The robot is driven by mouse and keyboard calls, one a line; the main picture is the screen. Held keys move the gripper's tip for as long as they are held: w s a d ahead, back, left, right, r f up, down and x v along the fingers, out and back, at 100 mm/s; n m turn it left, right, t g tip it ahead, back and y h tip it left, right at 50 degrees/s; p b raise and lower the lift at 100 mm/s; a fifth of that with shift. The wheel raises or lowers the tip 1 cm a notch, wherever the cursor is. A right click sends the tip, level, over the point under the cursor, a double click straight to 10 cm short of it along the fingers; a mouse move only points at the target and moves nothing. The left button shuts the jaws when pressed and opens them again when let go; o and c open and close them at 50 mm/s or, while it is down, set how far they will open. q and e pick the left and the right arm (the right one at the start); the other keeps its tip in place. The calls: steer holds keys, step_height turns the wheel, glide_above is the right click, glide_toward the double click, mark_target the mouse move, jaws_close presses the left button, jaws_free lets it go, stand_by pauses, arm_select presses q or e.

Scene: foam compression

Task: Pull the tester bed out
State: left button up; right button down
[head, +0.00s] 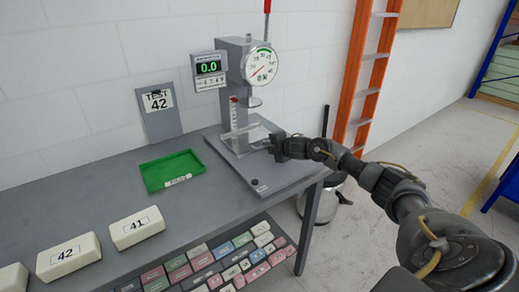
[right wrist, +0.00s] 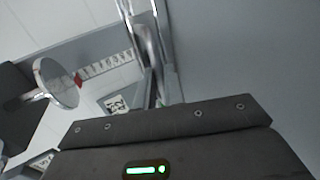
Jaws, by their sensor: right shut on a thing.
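The foam tester (head: 236,75) stands at the back right of the grey bench, with a round dial, a red-tipped lever and a small round platen (head: 254,101). The tester bed (head: 244,137) is a pale, partly see-through plate low under the platen, above the grey base. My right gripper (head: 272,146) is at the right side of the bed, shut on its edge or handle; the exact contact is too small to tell. In the right wrist view the platen (right wrist: 57,83) shows at left and a shiny metal part (right wrist: 150,55) in front of the gripper. My left gripper is not in view.
A green tray (head: 171,171) lies left of the tester. Pale foam blocks (head: 136,228) numbered 41 and 42 are on the front of the bench. A display reads 0.0 (head: 209,68).

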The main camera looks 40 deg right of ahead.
steer(key=shift+s, duration=0.15)
stand_by(0.4)
steer(key=shift+s+p, duration=0.25)
steer(key=shift+p, duration=0.05)
steer(key=shift+s+p, duration=0.9)
steer(key=shift+s, duration=1.4)
steer(key=shift+s+a+p, duration=0.15)
steer(key=shift+s+p, duration=1.25)
steer(key=shift+s, duration=5)
steer(key=c, duration=1.9)
jaws_free()
steer(key=shift+s, duration=0.2)
steer(key=shift+c, duration=0.2)
steer(key=o, duration=0.6)
steer(key=shift+w, duration=0.1)
